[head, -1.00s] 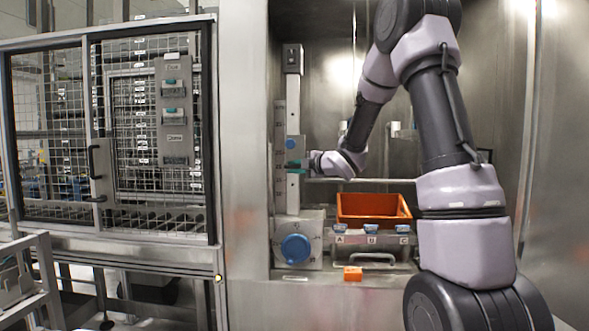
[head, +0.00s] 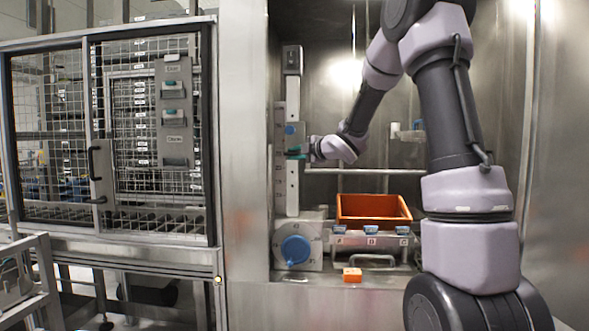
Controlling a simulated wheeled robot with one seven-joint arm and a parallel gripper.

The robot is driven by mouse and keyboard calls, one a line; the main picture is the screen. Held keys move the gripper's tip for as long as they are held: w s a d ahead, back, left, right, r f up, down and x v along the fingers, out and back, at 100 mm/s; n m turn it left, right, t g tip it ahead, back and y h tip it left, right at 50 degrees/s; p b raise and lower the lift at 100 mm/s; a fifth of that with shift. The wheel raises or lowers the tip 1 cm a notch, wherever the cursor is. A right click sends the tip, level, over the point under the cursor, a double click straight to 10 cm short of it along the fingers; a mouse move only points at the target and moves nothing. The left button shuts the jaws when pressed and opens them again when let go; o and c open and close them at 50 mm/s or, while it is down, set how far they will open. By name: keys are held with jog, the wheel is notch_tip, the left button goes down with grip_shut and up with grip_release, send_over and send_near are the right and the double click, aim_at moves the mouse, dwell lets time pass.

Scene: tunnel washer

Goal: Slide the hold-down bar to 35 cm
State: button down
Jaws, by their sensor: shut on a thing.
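The hold-down bar (head: 372,171) is a thin pale horizontal rod inside the steel chamber, above the orange crate. At its left is a grey carriage (head: 292,141) with a blue knob (head: 290,130) on an upright white rail (head: 293,190). My gripper (head: 303,151) is shut at the carriage's small teal handle (head: 294,155), reaching in from the right; its fingers are small and partly hide the handle. A scale strip (head: 280,170) runs beside the rail; its figures are too small to read.
The orange crate (head: 374,221) stands low in the chamber behind a rack (head: 345,241) with blue-topped cups. A large blue dial (head: 296,250) is at lower left. An orange block (head: 352,275) lies on the front ledge. A mesh door (head: 150,205) stands left, outside.

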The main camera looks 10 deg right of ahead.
aim_at(295, 137)
notch_tip(295, 137, up, 6)
jog(key=shift+a+f, duration=0.1)
jog(key=shift+f, duration=0.05)
jog(key=c, duration=0.8)
grip_release()
jog(key=shift+c, duration=0.2)
jog(key=shift+f, duration=0.1)
jog(key=shift+s+d, duration=0.2)
jog(key=v, duration=1)
jog(key=shift+s, duration=0.15)
